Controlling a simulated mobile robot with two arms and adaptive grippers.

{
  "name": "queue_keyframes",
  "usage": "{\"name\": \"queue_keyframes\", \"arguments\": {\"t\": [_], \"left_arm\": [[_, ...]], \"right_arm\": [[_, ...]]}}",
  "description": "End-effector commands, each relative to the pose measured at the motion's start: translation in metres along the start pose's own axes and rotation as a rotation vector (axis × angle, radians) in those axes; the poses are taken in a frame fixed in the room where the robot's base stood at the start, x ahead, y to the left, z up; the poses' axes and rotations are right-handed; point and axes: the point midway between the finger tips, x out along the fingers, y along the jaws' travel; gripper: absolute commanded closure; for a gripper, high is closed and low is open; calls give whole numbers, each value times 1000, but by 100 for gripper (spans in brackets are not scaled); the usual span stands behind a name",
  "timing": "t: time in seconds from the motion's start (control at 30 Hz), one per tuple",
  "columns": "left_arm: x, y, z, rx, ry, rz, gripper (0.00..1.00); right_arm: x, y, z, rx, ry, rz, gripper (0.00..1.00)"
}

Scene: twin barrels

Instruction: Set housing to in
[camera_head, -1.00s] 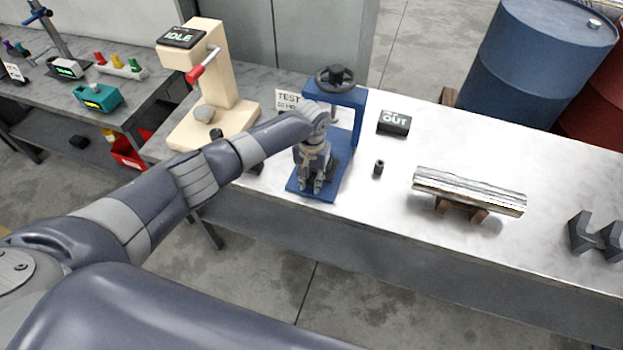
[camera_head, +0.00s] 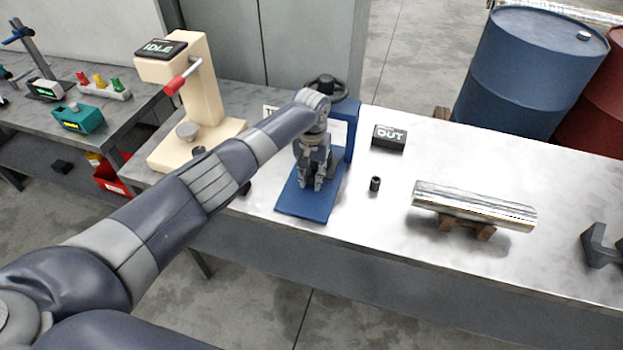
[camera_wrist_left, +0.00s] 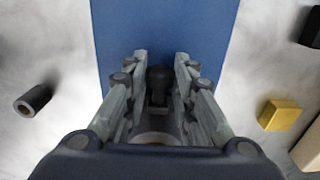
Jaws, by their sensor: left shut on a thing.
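The blue press (camera_head: 352,128) with a dark handwheel (camera_head: 326,88) stands on the bench. My left gripper (camera_head: 311,187) points down over its blue base plate (camera_head: 300,208), below and in front of its top. In the left wrist view the left gripper (camera_wrist_left: 161,62) is shut on a dark piece (camera_wrist_left: 158,80) with a rounded end, over the blue plate. A pale ring (camera_wrist_left: 155,138) shows nearer the palm. I cannot tell whether the dark piece is the housing. My right gripper is not in view.
A cream lever press (camera_head: 205,95) reading IDLE is on the left. A yellow block (camera_wrist_left: 280,113) lies beside the plate. Bench around the sleeve is clear.

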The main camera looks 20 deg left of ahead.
Motion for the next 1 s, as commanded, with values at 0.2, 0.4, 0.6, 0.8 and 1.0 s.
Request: {"name": "queue_keyframes", "arguments": {"t": [0.2, 0.4, 0.6, 0.8, 1.0], "left_arm": [[-1, 0, 0, 0, -1, 0, 55], [0, 0, 1, 0, -2, 0, 55], [-7, 0, 0, 1, -2, 1, 55], [-42, 0, -1, 1, 2, 1, 55], [-86, 0, 0, 2, 2, 1, 55]], "right_arm": [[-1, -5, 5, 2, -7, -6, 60], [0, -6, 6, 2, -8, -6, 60], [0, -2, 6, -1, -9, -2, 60], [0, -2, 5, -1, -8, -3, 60], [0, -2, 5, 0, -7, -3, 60]]}}
